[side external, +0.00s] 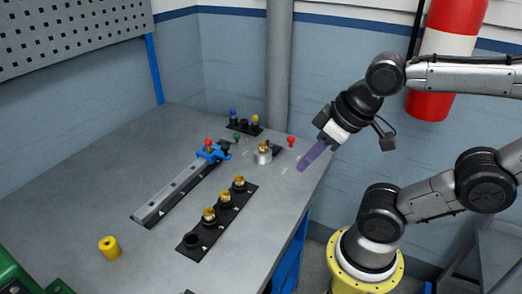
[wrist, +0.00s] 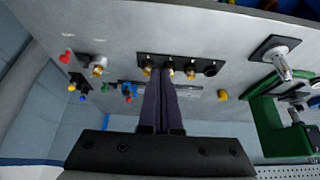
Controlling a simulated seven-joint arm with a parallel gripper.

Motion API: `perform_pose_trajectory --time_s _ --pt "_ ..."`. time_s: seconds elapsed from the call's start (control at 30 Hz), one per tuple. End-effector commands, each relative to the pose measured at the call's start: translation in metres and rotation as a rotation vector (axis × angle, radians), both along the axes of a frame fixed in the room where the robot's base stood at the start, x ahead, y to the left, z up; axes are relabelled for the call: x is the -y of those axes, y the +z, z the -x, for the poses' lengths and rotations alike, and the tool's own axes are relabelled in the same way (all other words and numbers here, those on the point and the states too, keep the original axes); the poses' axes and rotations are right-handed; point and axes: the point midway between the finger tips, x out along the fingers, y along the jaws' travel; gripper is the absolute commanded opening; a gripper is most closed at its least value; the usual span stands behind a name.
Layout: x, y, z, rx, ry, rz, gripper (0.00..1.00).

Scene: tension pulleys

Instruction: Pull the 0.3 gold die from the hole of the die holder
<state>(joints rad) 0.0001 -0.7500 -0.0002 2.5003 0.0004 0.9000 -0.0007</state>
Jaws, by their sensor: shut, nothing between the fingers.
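My gripper (side external: 301,168) has long purple fingers, shut and empty, pointing down and left above the right part of the table in the side external view. A black strip (side external: 184,246) on the table carries several round sockets; gold dies (side external: 239,183) stand in some, and the front-most one (side external: 192,241) looks black and empty. The wrist view shows the strip (wrist: 225,65) beyond my fingertips (wrist: 168,70), which overlap the middle of its row in the picture. A silver cylinder with a gold piece on top (side external: 264,153) stands behind the strip. The 0.3 label is not readable.
A rail with a blue clamp (side external: 212,152) lies left of the strip. A yellow cylinder (side external: 109,248) stands front left. Small red (side external: 291,141) and green (side external: 237,138) pegs and a small black rack (side external: 244,126) stand at the back. A green machine (wrist: 275,125) shows in the wrist view.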

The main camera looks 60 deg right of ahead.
Motion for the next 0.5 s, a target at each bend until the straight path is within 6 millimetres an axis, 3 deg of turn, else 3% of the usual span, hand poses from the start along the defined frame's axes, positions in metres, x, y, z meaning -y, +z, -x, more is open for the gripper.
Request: perform_pose_trajectory --time_s 0.3,0.5 --pt "0.0001 0.0000 -0.0001 0.000 0.000 0.000 0.00" --pt "0.0000 -0.0009 0.0019 -0.010 -0.054 -0.029 0.34"
